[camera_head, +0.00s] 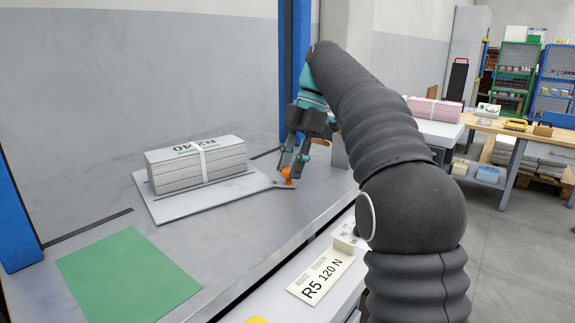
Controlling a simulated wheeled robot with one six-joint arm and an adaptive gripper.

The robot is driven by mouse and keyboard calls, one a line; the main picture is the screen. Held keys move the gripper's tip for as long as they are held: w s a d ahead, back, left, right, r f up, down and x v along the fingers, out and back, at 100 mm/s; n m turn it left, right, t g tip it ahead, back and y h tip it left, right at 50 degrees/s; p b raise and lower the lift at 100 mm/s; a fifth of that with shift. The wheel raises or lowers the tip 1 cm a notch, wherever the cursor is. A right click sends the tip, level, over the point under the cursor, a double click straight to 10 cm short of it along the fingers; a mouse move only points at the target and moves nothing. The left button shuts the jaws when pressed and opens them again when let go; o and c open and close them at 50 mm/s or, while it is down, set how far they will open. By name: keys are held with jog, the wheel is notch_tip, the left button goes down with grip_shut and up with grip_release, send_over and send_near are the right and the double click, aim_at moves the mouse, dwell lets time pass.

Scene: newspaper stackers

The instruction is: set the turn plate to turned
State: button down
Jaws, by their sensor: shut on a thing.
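The turn plate (165,208) is a flat light-grey plate on the grey worktop, with an arm reaching right to an orange knob (288,181). A strapped bundle of newspapers (200,168), marked on top with "40" readable, lies on the plate. My gripper (290,172) comes down from above at the plate's right end. Its fingers are shut on the orange knob, and they hide part of it. My dark arm covers the view right of the knob.
A green mat (128,279) lies at front left on the worktop (255,222). Blue posts (17,225) stand left and behind. A card reading "R5 120 N" (322,276) lies at the front. A wooden bench (540,134) and shelves stand at far right; open floor lies before them.

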jog(key=shift+w, duration=0.1)
dwell(0.3)
jog(key=c, duration=0.9)
grip_release()
jog(key=shift+o, duration=0.2)
jog(key=shift+c, duration=0.5)
